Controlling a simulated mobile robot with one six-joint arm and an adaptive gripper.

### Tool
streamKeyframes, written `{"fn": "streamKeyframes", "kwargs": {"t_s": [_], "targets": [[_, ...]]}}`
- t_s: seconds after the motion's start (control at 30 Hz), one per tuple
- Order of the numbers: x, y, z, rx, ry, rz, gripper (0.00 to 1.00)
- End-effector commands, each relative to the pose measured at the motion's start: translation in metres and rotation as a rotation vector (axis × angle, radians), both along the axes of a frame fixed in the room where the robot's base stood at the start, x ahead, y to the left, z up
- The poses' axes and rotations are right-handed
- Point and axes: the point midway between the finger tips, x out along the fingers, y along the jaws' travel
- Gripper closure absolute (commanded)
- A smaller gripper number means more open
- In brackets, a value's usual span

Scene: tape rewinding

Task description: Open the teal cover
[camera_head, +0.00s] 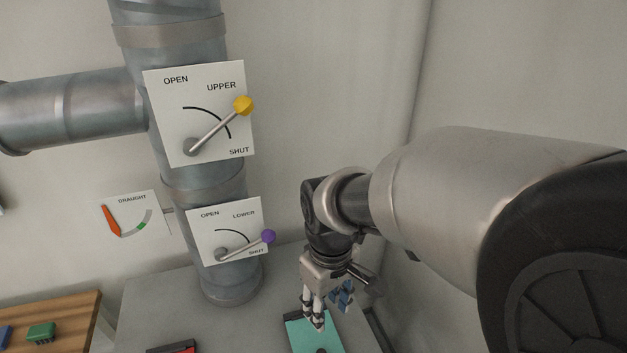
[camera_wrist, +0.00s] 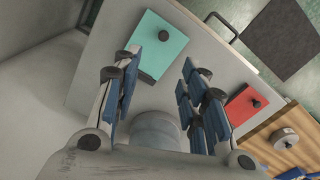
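The teal cover (camera_head: 300,335) is a flat plate with a small dark knob, lying on the grey surface at the bottom of the head view, partly cut off by the picture's edge. In the wrist view the teal cover (camera_wrist: 160,48) shows almost whole, lying flat, with its dark knob (camera_wrist: 163,35) near the middle. My gripper (camera_head: 328,306) is over the teal cover in the head view, pointing down. In the wrist view my gripper (camera_wrist: 160,65) is open, its blue-padded fingers wide apart with nothing between them. The gap to the cover is hard to judge.
A red cover (camera_wrist: 246,103) with a dark knob lies beside the teal one. A wooden board (camera_head: 55,318) with a green block (camera_head: 41,332) is at left. A metal pipe (camera_head: 230,285) carries the upper lever's yellow knob (camera_head: 242,105) and the lower lever's purple knob (camera_head: 268,236).

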Motion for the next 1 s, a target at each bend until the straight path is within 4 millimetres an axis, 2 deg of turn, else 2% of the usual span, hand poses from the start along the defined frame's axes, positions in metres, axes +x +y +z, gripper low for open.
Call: {"fn": "streamKeyframes", "kwargs": {"t_s": [0.17, 0.27, 0.8, 1.0], "targets": [[0.003, 0.006, -0.012, -0.006, 0.021, 0.030, 0.61], [0.003, 0.006, -0.026, -0.006, 0.021, 0.030, 0.61], [0.002, 0.006, -0.142, -0.006, 0.021, 0.028, 0.61], [0.002, 0.006, -0.169, -0.006, 0.018, 0.028, 0.61]]}}
